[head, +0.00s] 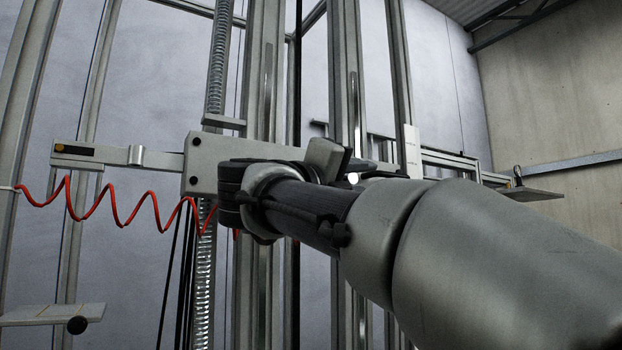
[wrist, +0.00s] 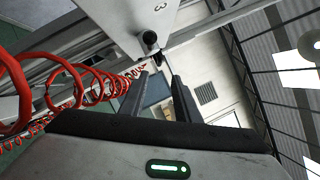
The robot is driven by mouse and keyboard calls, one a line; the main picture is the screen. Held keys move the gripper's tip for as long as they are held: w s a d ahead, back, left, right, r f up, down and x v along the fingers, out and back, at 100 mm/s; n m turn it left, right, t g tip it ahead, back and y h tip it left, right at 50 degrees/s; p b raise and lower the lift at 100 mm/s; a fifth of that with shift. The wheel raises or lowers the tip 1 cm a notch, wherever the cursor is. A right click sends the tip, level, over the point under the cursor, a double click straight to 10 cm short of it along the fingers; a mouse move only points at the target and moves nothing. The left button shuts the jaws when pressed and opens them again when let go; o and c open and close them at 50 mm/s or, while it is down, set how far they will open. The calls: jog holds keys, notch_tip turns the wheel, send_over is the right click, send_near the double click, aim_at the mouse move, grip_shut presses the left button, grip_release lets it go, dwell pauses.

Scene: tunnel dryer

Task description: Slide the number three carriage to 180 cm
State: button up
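The number three carriage shows in the wrist view as a pale grey plate (wrist: 120,18) with a "3" near its edge. A black knob (wrist: 150,38) sticks out near its lower corner. My gripper (wrist: 160,78) has its two dark fingers apart with nothing between them, and the knob lies just beyond the fingertips in the picture. Whether they touch it I cannot tell. In the head view, a grey carriage plate (head: 203,160) sits on the vertical rails, partly hidden by my arm. My gripper's fingers are hidden there. No 180 cm mark can be read.
A red coiled hose (head: 110,205) hangs left of the carriage; it also runs close to my gripper in the wrist view (wrist: 65,85). A horizontal bar (head: 120,157) extends left from the carriage. A small shelf (head: 45,315) is at lower left. A pale strip (head: 412,150) stands by the right rail.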

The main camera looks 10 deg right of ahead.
aim_at(391, 175)
jog(key=p+x, duration=0.5)
jog(key=x, duration=0.8)
jog(key=shift+r, duration=0.15)
jog(key=shift+w+d, duration=0.3)
jog(key=shift+d, duration=0.05)
grip_shut()
